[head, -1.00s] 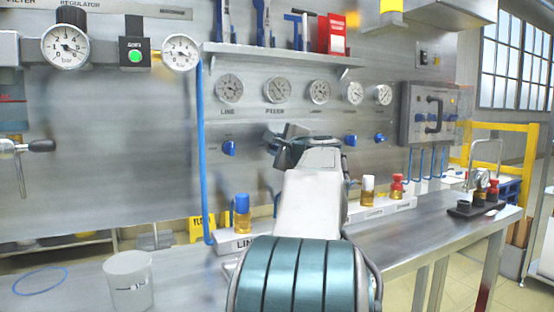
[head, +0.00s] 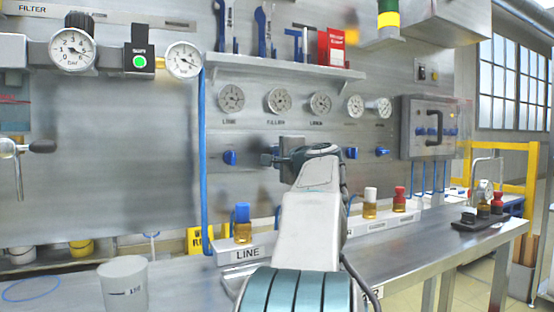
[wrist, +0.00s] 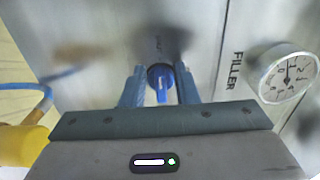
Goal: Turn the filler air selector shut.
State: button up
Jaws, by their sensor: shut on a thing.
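The filler air selector, a blue knob (wrist: 162,84) on the steel panel, shows in the wrist view between the two blue fingers of my gripper (wrist: 161,90). My gripper is shut on the knob, with one finger on each side of it. The FILLER label (wrist: 234,70) and the filler gauge (wrist: 285,75) are to the right in the wrist view. In the head view my gripper (head: 272,156) is at the panel below the filler gauge (head: 279,101), and it hides the filler knob there.
The line knob (head: 230,157) is left of my gripper; other blue knobs (head: 351,153) are to the right. Below stand bottles with blue (head: 242,224), white (head: 370,203) and red caps. A shelf (head: 285,68) with tools is above. A white beaker (head: 124,283) stands at lower left.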

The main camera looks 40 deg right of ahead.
jog(key=o, duration=0.6)
jog(key=shift+s, duration=0.1)
jog(key=p+v, duration=0.1)
jog(key=v, duration=1.2)
jog(key=shift+s, duration=0.3)
jog(key=shift+w+a, duration=0.1)
